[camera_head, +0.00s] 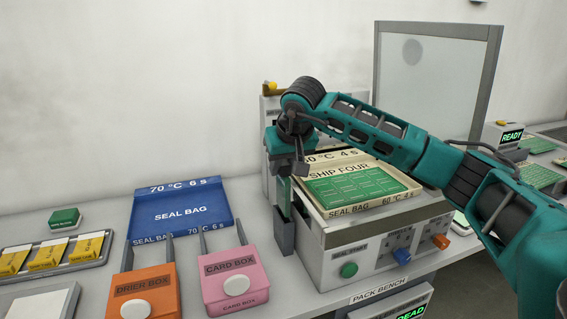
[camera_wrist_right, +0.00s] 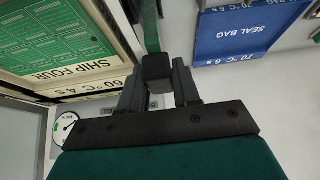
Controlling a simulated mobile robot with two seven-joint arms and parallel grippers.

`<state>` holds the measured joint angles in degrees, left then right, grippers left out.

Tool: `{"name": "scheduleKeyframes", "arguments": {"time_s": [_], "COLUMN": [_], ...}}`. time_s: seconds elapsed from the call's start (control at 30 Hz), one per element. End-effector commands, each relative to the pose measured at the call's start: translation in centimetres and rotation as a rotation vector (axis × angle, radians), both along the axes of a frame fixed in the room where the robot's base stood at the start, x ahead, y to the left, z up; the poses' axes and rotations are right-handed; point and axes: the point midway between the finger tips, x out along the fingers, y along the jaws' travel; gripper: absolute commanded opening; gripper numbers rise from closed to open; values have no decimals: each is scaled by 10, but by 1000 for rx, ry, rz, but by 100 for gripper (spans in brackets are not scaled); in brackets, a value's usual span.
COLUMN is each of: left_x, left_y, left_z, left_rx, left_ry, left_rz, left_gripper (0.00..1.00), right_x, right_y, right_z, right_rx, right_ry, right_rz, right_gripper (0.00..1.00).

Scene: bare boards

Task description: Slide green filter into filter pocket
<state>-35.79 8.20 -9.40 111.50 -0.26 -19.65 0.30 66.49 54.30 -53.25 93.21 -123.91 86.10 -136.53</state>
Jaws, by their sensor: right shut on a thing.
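The green filter (camera_head: 284,194) is a thin upright strip below my right gripper (camera_head: 287,172) in the head view. My right gripper is shut on it, pointing down. The filter pocket (camera_head: 284,236) is a narrow dark grey holder on the left side of the bench machine. The filter's lower end is at the pocket's mouth; I cannot tell how far inside it is. In the right wrist view the filter (camera_wrist_right: 151,26) shows as a green strip beyond the dark fingers (camera_wrist_right: 167,75). My left gripper is not in view.
The machine (camera_head: 325,262) carries a cream tray (camera_head: 385,203) with a green board, close right of the pocket. A blue seal bag tray (camera_head: 180,210), an orange box (camera_head: 146,290) and a pink card box (camera_head: 232,278) stand to the left. A framed panel (camera_head: 430,85) stands behind.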

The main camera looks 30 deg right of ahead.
Motion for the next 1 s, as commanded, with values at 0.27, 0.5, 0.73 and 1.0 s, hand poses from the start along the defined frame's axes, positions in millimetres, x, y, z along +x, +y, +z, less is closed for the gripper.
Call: {"name": "scheduleKeyframes", "arguments": {"time_s": [0.27,0.5,0.73,1.0], "left_x": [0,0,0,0], "left_y": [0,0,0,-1], "left_z": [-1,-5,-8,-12], "left_rx": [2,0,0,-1], "left_ry": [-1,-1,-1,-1], "left_rz": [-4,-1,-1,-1], "left_gripper": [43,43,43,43], "right_x": [0,0,0,0], "right_y": [0,0,0,0], "right_z": [-1,-8,-13,-20], "right_rx": [0,-1,-1,-1], "right_ry": [-1,0,0,0], "right_rz": [0,0,0,0], "right_gripper": [0,0,0,0]}}
